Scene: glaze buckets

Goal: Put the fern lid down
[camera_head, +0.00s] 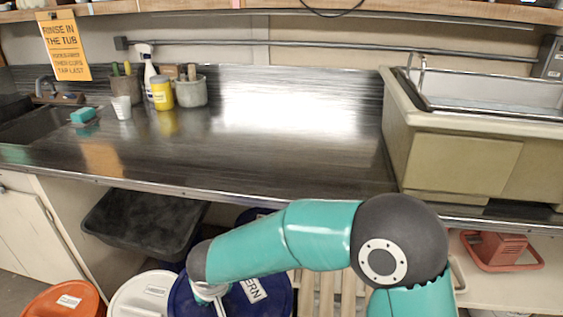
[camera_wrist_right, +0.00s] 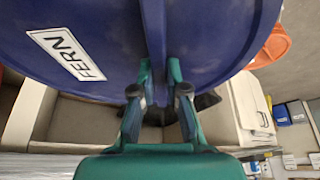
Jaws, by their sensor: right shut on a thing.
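The fern lid (camera_head: 275,302) is a dark blue disc with a white label at the bottom middle of the head view. My right arm covers part of it and part of the label. In the wrist view the fern lid (camera_wrist_right: 105,30) fills the upper part, and its label reads FERN. My right gripper (camera_wrist_right: 159,76) has its two fingers on either side of a raised blue rib on the lid and is shut on it. In the head view the right gripper (camera_head: 210,292) is partly hidden by its wrist. My left gripper is not in view.
A white lid (camera_head: 140,297) and an orange lid (camera_head: 65,300) are left of the blue one. A black tub (camera_head: 145,222) is under the counter. The steel counter (camera_head: 270,155) is mostly clear, with bottles and pots at back left. A sink (camera_head: 470,140) stands right.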

